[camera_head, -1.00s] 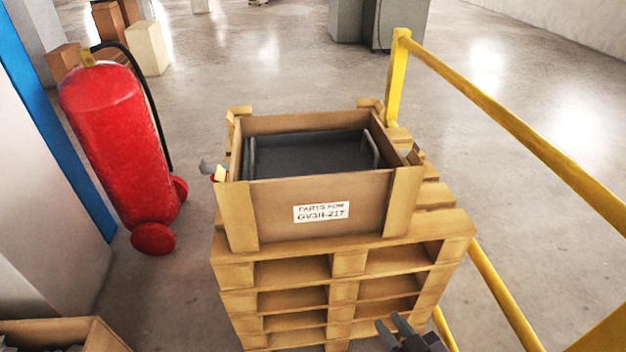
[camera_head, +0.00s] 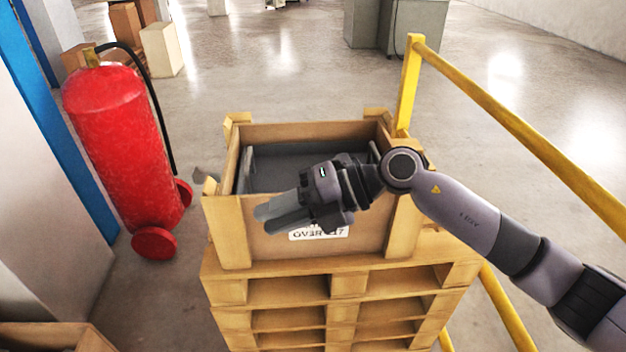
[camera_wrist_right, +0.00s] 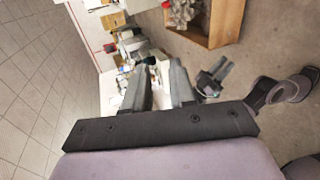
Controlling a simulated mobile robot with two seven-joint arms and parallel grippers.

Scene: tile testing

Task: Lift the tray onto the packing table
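The tray (camera_head: 270,170) is dark grey with raised end handles. It sits inside a wooden crate (camera_head: 228,228) on stacked pallets, partly hidden by my right arm. My right gripper (camera_head: 276,217) is in front of and above the crate's near wall, pointing left and covering part of its label. In the right wrist view my right gripper (camera_wrist_right: 160,82) shows its two fingers apart with nothing held between them. What looks like my left gripper (camera_wrist_right: 213,77) shows small beyond them; its opening is unclear. I cannot single out the packing table with certainty.
A red fire extinguisher (camera_head: 115,140) stands left of the crate. A yellow rail (camera_head: 520,130) runs along the right side, close to the pallets (camera_head: 330,290). Another wooden box (camera_wrist_right: 222,22) shows in the right wrist view.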

